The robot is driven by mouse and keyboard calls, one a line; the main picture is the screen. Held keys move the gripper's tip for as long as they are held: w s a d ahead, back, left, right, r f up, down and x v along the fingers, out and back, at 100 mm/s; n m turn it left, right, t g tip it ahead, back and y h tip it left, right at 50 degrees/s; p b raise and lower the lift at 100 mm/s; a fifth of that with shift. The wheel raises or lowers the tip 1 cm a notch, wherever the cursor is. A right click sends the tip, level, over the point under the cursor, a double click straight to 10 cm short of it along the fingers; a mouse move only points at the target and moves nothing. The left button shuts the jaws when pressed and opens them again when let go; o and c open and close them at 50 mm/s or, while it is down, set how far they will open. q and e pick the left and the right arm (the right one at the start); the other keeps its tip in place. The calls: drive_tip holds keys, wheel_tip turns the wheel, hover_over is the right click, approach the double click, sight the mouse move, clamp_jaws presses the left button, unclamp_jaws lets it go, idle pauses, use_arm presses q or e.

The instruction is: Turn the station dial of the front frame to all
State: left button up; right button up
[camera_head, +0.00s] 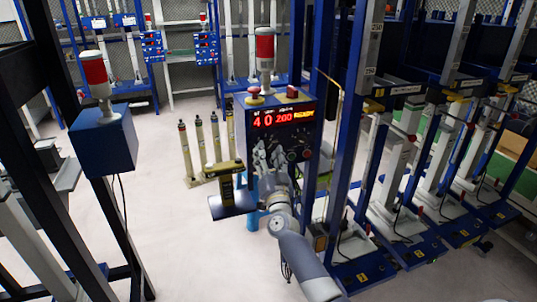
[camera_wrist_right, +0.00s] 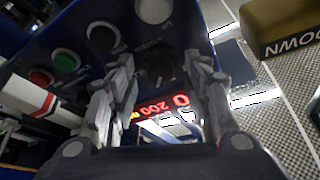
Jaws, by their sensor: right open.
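The front frame's dark control box (camera_head: 303,135) shows a red and yellow lit display (camera_head: 283,117) reading 40, 200 and READY. My right gripper (camera_head: 268,154) is at the lower front of this box. In the right wrist view my right gripper (camera_wrist_right: 160,64) is open, with one finger on each side of a black dial (camera_wrist_right: 155,72). I cannot tell whether the fingers touch it. The dial's pointer and position labels are too dark and blurred to read. My left gripper is not in view.
Near the dial are a white button (camera_wrist_right: 153,10), a black button (camera_wrist_right: 101,35), a green button (camera_wrist_right: 66,62) and a red button (camera_wrist_right: 40,77). A blue post (camera_head: 316,100) stands right of the box. Open floor (camera_head: 185,235) lies left.

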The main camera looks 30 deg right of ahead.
drive_tip(key=shift+w, duration=0.2)
drive_tip(key=c, duration=1.1)
drive_tip(key=shift+o, duration=0.2)
drive_tip(key=shift+r, duration=0.1)
